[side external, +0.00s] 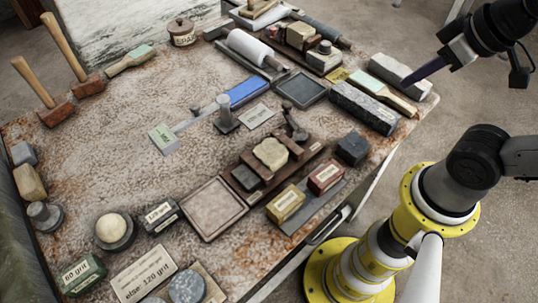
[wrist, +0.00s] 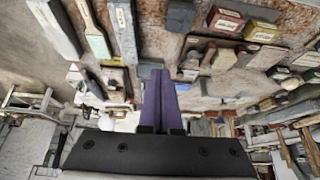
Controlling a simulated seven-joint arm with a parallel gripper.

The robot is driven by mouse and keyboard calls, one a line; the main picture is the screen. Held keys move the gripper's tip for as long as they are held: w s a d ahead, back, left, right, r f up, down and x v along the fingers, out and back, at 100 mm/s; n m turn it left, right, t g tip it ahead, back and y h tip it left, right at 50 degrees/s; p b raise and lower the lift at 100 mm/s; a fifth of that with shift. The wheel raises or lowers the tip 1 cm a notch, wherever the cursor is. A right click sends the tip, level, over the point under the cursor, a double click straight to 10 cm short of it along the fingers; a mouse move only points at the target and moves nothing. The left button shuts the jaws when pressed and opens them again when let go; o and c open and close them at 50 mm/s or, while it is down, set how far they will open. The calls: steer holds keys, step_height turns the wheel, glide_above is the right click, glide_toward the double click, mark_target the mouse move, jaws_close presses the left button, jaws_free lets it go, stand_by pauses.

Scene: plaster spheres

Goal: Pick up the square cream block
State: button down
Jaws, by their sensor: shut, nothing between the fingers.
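A cream block (side external: 272,153) with uneven edges lies on a dark wooden rack near the middle right of the table in the side view. It seems to show in the wrist view (wrist: 224,60) as well. My gripper (side external: 406,83), with slim purple fingers, is shut and empty. It hangs above the table's right edge, apart from both blocks. The wrist view shows its fingers (wrist: 162,76) close together.
Grey stone bars (side external: 365,106) and a green-handled brush (side external: 386,95) lie below my gripper. Yellow (side external: 286,204) and red (side external: 325,177) boxes sit by the rack. Mallets (side external: 88,84) stand at the left. Bare table shows at left centre (side external: 90,140).

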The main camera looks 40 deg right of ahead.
jaws_free()
stand_by(0.6)
